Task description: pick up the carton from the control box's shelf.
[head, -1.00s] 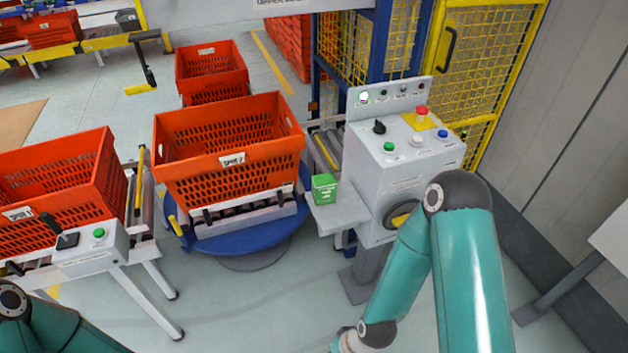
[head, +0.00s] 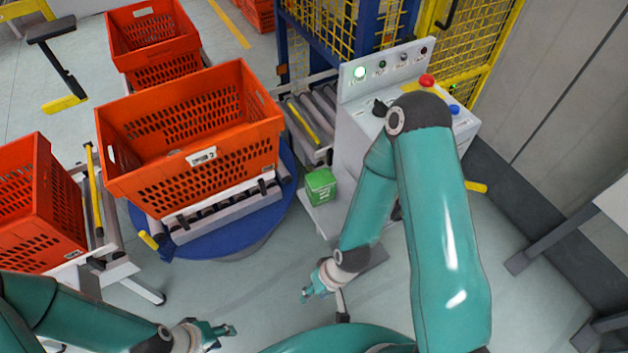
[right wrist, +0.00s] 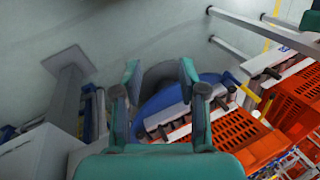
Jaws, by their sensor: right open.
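The green carton (head: 320,186) stands upright on the pale shelf (head: 325,220) at the left side of the grey control box (head: 350,135) in the head view. My right gripper (head: 306,293) is below the shelf in the picture, apart from the carton. In the right wrist view the right gripper (right wrist: 160,75) is open with nothing between its fingers, and I cannot make out the carton there. My left gripper (head: 228,331) is near the bottom, left of the right gripper and away from the carton; its opening is too small to judge. My right arm hides part of the control box.
An orange tote (head: 190,175) sits on the blue turntable (head: 235,240) left of the shelf. Further orange totes stand at the left (head: 40,235) and behind (head: 150,75). A yellow mesh fence (head: 330,30) stands behind the control box. Floor below the turntable is clear.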

